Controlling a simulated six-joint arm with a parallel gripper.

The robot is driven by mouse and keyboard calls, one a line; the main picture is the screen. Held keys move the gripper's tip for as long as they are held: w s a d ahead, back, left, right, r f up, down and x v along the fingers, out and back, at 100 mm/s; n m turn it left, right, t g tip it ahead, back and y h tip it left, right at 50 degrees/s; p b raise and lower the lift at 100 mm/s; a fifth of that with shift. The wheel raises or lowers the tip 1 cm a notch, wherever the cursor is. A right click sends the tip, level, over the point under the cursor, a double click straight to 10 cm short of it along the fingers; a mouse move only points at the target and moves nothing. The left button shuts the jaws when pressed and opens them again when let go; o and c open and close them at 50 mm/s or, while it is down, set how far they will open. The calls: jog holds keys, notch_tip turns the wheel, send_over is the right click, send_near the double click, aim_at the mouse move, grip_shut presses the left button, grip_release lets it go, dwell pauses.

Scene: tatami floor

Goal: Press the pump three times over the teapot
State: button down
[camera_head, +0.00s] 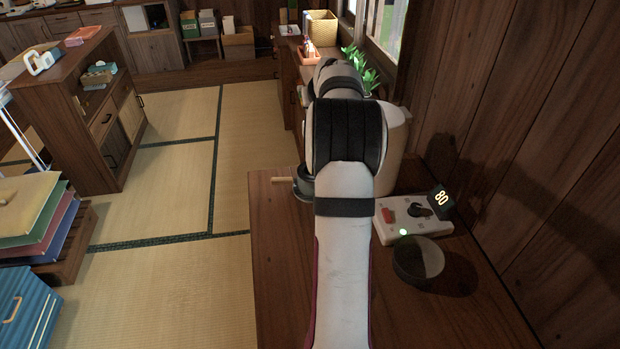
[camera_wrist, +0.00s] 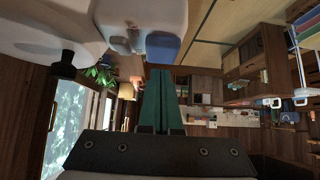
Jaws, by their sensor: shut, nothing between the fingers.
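The white pump pot (camera_head: 391,150) stands on the wooden table, mostly hidden behind my arm in the head view. In the wrist view, which is upside down, a white rounded body (camera_wrist: 45,25) with a dark knob (camera_wrist: 63,66) fills the upper left and looks like this pot. The dark teapot (camera_head: 303,187) with a pale side handle shows only partly, left of my arm. My gripper (camera_wrist: 159,72) has its green fingers shut and empty, apart from the white body. The head view hides it. A blue part (camera_wrist: 164,47) beyond the fingertips is unclear.
A white control box (camera_head: 398,226) with a display reading 80 sits right of my arm. A dark round dish (camera_head: 418,262) is in front of it. A wooden wall (camera_head: 540,130) bounds the right side. The table's left part (camera_head: 275,235) is clear.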

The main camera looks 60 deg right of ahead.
jog(key=shift+f, duration=0.3)
jog(key=shift+f, duration=0.95)
jog(key=shift+r, duration=1.3)
notch_tip(320, 180, up, 6)
jog(key=shift+r, duration=0.1)
